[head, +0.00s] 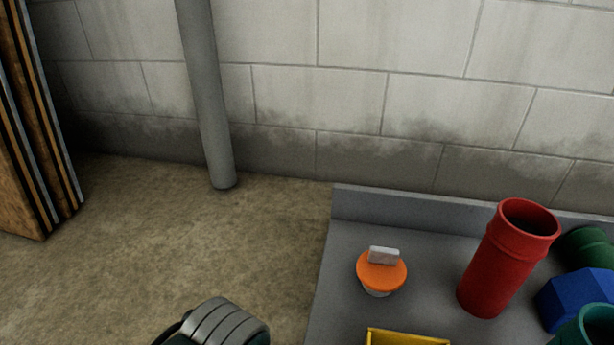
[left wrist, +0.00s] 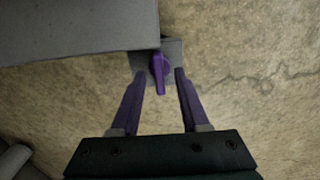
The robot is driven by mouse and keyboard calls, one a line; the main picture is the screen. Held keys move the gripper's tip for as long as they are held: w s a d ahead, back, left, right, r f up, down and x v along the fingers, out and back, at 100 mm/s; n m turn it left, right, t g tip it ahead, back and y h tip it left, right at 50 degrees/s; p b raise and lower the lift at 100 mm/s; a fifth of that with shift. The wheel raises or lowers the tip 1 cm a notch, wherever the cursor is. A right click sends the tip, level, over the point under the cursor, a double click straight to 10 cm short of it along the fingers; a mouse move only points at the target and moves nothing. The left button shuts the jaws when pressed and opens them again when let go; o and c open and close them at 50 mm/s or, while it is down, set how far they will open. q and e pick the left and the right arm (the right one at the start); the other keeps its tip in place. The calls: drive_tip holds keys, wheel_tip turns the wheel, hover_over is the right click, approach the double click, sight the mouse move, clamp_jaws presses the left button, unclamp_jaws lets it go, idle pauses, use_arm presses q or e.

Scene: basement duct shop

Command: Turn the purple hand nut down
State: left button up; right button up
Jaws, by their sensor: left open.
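The purple hand nut (left wrist: 158,70) shows in the left wrist view as a narrow purple shape against a small grey block (left wrist: 172,50) at the edge of a grey surface. My left gripper (left wrist: 160,82) is open, with one purple-faced finger on each side of the nut. Gaps show between the nut and both fingers in this view; how far the nut lies beyond the tips is hard to tell. The nut is not visible in the head view. My right gripper is in neither view.
The grey bench (head: 345,270) carries an orange disc with a grey tab (head: 382,270), a red tube (head: 500,265), a yellow tray (head: 405,338) and blue (head: 580,300) and green pieces (head: 588,247). A grey pipe (head: 207,95) stands by the block wall.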

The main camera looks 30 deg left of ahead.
use_arm(q)
clamp_jaws()
idle(0.4)
